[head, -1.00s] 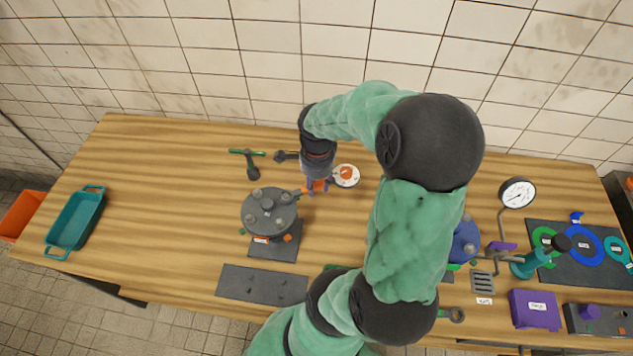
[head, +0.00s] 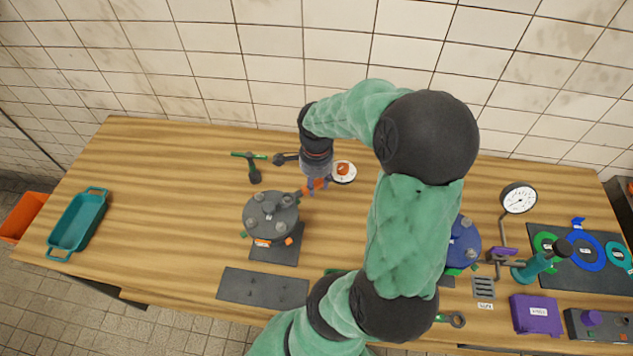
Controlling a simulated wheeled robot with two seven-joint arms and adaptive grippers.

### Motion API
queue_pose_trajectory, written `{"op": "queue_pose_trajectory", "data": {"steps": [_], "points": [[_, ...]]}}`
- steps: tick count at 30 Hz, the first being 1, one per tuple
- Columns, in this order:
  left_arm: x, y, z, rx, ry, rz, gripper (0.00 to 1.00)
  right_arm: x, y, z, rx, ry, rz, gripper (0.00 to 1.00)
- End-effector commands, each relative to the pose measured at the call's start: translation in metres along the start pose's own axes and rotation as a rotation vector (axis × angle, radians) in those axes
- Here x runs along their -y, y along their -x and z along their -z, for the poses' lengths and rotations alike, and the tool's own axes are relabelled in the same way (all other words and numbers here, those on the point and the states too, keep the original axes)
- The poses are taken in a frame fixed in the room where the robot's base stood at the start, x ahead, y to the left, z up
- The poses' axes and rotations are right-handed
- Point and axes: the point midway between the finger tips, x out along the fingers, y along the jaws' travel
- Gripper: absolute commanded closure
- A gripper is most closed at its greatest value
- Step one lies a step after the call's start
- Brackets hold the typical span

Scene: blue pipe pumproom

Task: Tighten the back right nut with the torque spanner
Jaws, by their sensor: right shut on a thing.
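My right gripper (head: 316,182) points down just right of the dark grey round flange cover (head: 268,224). It is shut on a tool with an orange part, which I take as the torque spanner (head: 304,191). The tool reaches left toward the cover's back right nut (head: 287,199). I cannot tell whether its head is seated around that nut or only beside it. Other nuts stand on the cover's rim, one at the back left (head: 258,197). Much of the tool is hidden by the gripper. My left gripper is not in view.
A white dish (head: 344,178) with an orange item sits close right of the gripper. A teal tray (head: 77,222) is far left. My arm partly covers a blue flange (head: 463,243); a gauge (head: 518,199) stands right.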

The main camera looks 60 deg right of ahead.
Motion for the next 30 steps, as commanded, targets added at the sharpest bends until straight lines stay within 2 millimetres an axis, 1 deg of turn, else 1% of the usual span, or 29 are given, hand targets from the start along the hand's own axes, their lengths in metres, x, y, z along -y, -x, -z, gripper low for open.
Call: {"op": "queue_pose_trajectory", "data": {"steps": [10, 30], "points": [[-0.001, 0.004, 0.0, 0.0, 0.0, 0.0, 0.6, 0.001, 0.006, 0.0, -0.001, -0.001, 0.003, 1.0], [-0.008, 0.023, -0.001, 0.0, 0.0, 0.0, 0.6, 0.001, 0.035, 0.0, 0.0, 0.0, 0.002, 1.0]]}}
